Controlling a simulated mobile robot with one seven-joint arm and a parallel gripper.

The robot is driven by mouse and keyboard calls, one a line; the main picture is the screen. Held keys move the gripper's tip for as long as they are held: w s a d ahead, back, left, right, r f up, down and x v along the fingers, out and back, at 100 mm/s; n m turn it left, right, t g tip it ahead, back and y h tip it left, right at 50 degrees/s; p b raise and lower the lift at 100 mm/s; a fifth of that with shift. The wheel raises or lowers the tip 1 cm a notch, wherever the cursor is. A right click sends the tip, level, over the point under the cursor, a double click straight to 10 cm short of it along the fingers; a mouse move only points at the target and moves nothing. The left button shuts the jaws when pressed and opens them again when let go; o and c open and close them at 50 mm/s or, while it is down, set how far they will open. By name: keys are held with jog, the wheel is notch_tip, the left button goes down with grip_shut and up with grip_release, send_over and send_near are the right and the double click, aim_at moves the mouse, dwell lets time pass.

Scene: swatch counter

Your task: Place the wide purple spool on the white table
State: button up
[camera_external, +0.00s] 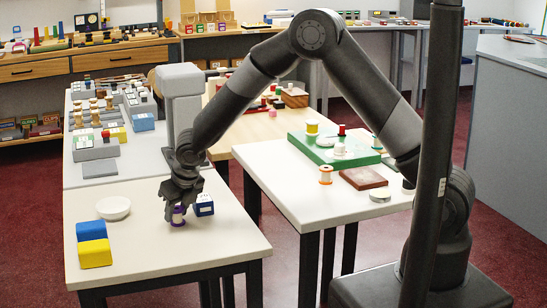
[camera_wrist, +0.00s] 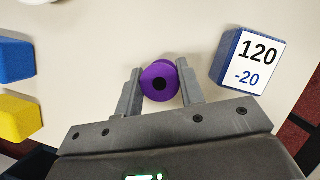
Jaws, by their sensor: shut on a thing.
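My gripper (camera_external: 180,200) is shut on a purple spool (camera_external: 178,218), low over the pale front-left table (camera_external: 180,250). In the wrist view the spool (camera_wrist: 160,70) sits between the two fingers of my gripper (camera_wrist: 159,82), its round end with a dark centre hole facing the camera. I cannot tell whether its base touches the tabletop. A second table with a white top (camera_external: 285,190) stands to the right, holding a green board and several spools.
A blue block with a white face marked 120 and -20 (camera_wrist: 250,60) stands just right of the spool. A white bowl (camera_external: 113,208), a blue block (camera_external: 91,230) and a yellow block (camera_external: 95,254) are to the left. The table's front is clear.

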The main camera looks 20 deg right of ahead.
aim_at(181, 207)
jog(key=shift+r, duration=0.45)
jog(key=r, duration=0.2)
jog(key=d+r, duration=0.1)
jog(key=r, duration=0.1)
jog(key=shift+w+d, duration=0.1)
jog(key=shift+w, duration=0.1)
jog(key=w+d+r, duration=0.2)
jog(key=d+r, duration=0.4)
jog(key=d, duration=0.4)
jog(key=shift+d, duration=0.2)
